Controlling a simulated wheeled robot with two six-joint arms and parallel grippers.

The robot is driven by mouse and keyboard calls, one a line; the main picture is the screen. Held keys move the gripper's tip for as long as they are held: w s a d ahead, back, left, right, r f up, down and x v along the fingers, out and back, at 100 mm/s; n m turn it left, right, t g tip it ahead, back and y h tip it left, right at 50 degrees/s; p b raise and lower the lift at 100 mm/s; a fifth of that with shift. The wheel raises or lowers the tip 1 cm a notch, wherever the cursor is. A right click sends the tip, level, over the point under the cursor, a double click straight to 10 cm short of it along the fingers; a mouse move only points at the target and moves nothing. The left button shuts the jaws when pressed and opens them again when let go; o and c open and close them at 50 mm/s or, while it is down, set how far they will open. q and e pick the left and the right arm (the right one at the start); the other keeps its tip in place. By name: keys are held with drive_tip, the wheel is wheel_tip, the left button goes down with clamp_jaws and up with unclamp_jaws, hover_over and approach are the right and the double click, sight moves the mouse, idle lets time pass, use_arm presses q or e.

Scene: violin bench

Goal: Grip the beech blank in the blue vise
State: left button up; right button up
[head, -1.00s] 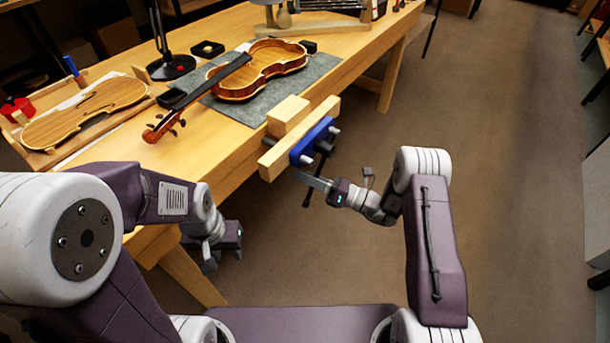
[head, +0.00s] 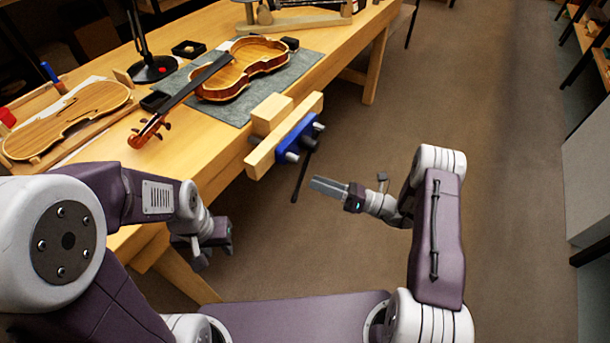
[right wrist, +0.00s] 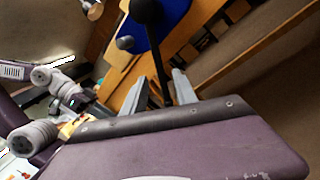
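The blue vise (head: 297,140) is mounted at the bench's near right edge, with a pale wooden jaw (head: 284,137). The beech blank (head: 271,114) is a pale block standing just behind that jaw; whether it is clamped cannot be told. The dark vise handle (head: 302,172) hangs down at a slant. My right gripper (head: 313,186) is just right of the handle's lower part, apart from it. In the right wrist view its fingers (right wrist: 160,92) are spread and empty, with the handle showing between them. My left gripper (head: 212,250) hangs low beside the bench's near edge; its fingers are unclear.
A violin (head: 240,75) lies on a grey mat (head: 310,63) behind the vise. A violin plate (head: 68,118) lies at the left, near a lamp base (head: 152,69). The floor right of the bench is clear.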

drive_tip(key=shift+s+d+f, duration=0.1)
drive_tip(key=shift+s+d, duration=0.05)
drive_tip(key=shift+d, duration=0.15)
drive_tip(key=c, duration=0.6)
drive_tip(key=n, duration=0.2)
drive_tip(key=shift+f+n, duration=0.1)
drive_tip(key=shift+n, duration=0.2)
clamp_jaws()
drive_tip(key=s+d+f+n+t+h+b, duration=0.35)
drive_tip(key=d+n+b, duration=0.4)
drive_tip(key=n, duration=0.55)
drive_tip(key=w+a+r+b, duration=0.1)
drive_tip(key=w+a, duration=0.3)
drive_tip(key=a, duration=0.6)
drive_tip(key=shift+w+a+r+g+b, duration=0.3)
drive_tip(key=shift+a+r+g+b, duration=0.05)
drive_tip(key=shift+b, duration=0.15)
